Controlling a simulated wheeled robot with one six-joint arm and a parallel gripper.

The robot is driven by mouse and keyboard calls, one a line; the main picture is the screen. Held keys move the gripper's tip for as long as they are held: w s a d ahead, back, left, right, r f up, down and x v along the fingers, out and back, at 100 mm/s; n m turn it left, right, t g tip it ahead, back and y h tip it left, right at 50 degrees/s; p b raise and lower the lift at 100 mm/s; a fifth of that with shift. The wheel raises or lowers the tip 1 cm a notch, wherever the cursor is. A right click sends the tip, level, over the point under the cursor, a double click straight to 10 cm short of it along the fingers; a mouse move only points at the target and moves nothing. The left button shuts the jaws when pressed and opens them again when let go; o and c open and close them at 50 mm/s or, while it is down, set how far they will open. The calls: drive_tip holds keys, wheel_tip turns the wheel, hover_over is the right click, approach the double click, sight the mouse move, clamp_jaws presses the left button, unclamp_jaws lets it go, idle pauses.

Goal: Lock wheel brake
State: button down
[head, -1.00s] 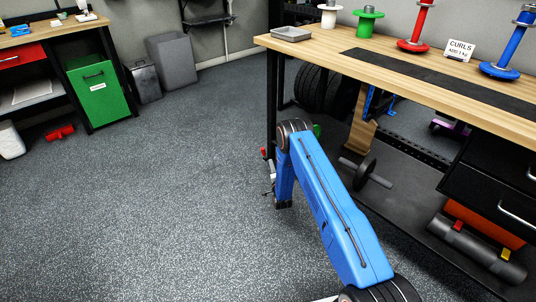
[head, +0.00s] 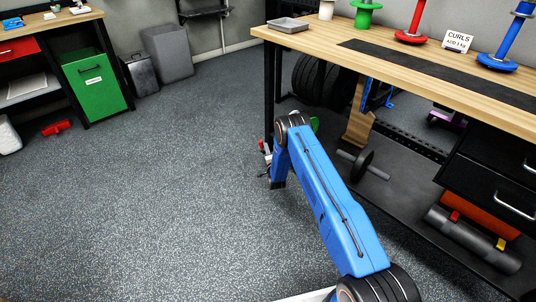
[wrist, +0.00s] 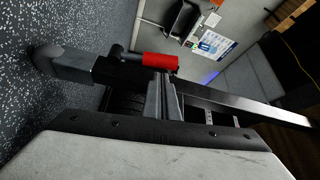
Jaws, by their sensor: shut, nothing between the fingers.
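In the wrist view a red cylindrical grip (wrist: 160,62) sits on a dark stub beside a black metal bar (wrist: 225,97) with a rounded grey end; I cannot be sure that it is the wheel brake's lever. My gripper (wrist: 163,84) is shut and empty, its fingertips close below the red grip in the picture; whether they touch it is unclear. In the head view a small red part (head: 262,145) shows just left of my blue arm, near the table leg. My gripper is mostly hidden there, and the wheel cannot be made out clearly.
A wooden table (head: 310,42) with weights on stands is at right. A green bin (head: 92,82) and a workbench stand at the back left. The speckled floor left of my arm is mostly clear.

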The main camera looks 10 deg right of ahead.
drive_tip(key=shift+w+r, duration=0.1)
drive_tip(key=shift+w, duration=1)
